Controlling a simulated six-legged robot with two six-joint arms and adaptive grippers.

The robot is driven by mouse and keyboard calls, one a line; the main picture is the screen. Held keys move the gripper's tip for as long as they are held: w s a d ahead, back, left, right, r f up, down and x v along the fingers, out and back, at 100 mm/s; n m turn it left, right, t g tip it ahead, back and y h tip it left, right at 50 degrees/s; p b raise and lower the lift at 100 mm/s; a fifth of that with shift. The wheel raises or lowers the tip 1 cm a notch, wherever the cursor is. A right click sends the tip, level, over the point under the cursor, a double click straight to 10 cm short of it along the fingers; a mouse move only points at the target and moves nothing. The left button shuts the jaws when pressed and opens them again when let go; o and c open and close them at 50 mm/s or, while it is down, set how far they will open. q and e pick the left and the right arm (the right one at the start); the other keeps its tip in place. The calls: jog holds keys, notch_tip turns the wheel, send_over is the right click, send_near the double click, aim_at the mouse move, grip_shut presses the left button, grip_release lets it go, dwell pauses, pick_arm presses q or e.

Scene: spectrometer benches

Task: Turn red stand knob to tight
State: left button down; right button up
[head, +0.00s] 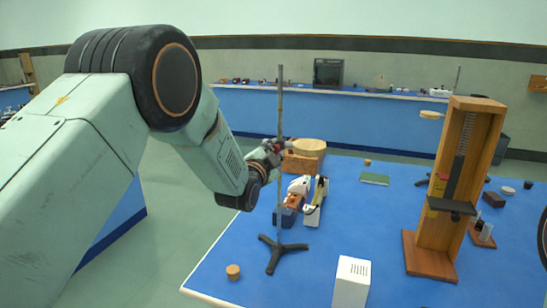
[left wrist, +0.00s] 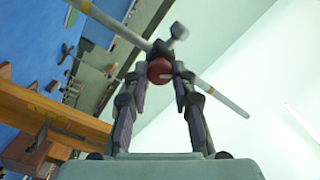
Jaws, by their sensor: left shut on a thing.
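A thin grey stand rod (head: 280,110) rises upright from a dark tripod base (head: 274,262) on the blue bench. In the left wrist view the rod (left wrist: 225,102) runs diagonally behind the fingers. The red knob (left wrist: 160,69) sits beside the rod, between the two fingertips of my left gripper (left wrist: 160,80). The gripper is shut on the knob, with a grey clamp part (left wrist: 177,34) just beyond it. In the head view my left gripper (head: 275,152) reaches the rod at about mid-height from the left. The knob is too small to make out clearly there. My right gripper is not in view.
A tall wooden frame with a scale (head: 464,150) stands at right. A white box (head: 351,284) is at the front, and a small wooden cylinder (head: 233,271) lies left of it. A white-and-black instrument (head: 314,205) is close behind the rod. The bench's (head: 330,255) front middle is mostly clear.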

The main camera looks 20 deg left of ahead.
pick_arm(q)
jog(key=m, duration=0.1)
jog(key=m+b, duration=0.1)
jog(key=m, duration=0.1)
jog(key=shift+f+m, duration=0.2)
jog(key=shift+m, duration=0.1)
jog(key=shift+m+b, duration=0.75)
jog(key=shift+m, duration=0.65)
jog(key=c, duration=1.1)
grip_release()
jog(key=shift+r, duration=0.1)
jog(key=s, duration=1.2)
jog(key=shift+s+a, duration=0.1)
jog(key=shift+a, duration=0.05)
